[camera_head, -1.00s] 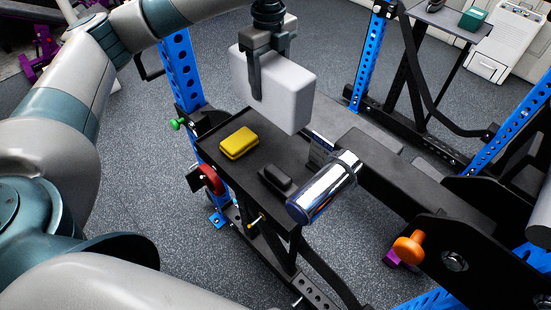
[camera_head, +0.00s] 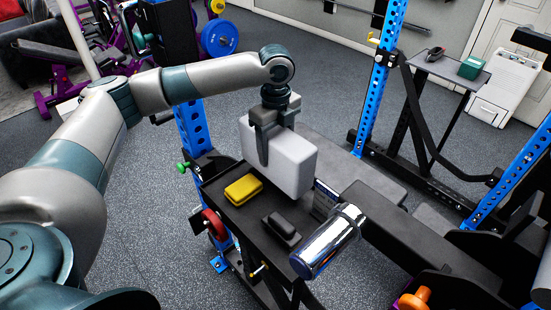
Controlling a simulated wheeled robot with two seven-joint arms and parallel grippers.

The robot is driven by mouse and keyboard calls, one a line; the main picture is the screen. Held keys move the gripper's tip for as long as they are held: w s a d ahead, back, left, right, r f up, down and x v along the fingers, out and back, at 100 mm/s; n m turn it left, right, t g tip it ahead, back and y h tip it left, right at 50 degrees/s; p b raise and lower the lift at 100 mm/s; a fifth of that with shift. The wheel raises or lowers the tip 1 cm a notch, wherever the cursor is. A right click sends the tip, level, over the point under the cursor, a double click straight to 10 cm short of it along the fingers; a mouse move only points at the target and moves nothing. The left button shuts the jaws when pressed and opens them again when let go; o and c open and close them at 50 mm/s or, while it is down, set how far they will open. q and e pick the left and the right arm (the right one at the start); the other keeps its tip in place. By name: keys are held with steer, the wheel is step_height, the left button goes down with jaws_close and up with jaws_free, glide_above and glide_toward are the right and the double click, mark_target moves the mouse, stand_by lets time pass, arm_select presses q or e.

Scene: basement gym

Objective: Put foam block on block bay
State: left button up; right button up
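The foam block (camera_head: 288,165) is a large light-grey block with rounded edges. My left gripper (camera_head: 263,150) comes down from above and is shut on it, one finger on the near face; the other finger is hidden behind the block. The block is upright at the back right of a black tray (camera_head: 228,205) on the rack. I cannot tell whether its bottom touches the tray. No part is clearly marked as the block bay; a small label card (camera_head: 326,196) stands at the tray's right edge beside the block. My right gripper is out of view.
On the tray lie a yellow block (camera_head: 243,189) and a black object (camera_head: 281,228). A shiny metal cylinder (camera_head: 328,243) is at the tray's front right. Blue rack uprights (camera_head: 380,80) stand around. A far shelf holds a green box (camera_head: 471,68).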

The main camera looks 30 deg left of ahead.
arm_select(q)
steer(key=shift+f, duration=0.2)
steer(key=shift+f+p, duration=0.4)
steer(key=shift+f, duration=1.45)
steer(key=o, duration=1.2)
steer(key=shift+f, duration=0.1)
steer(key=shift+c, duration=0.2)
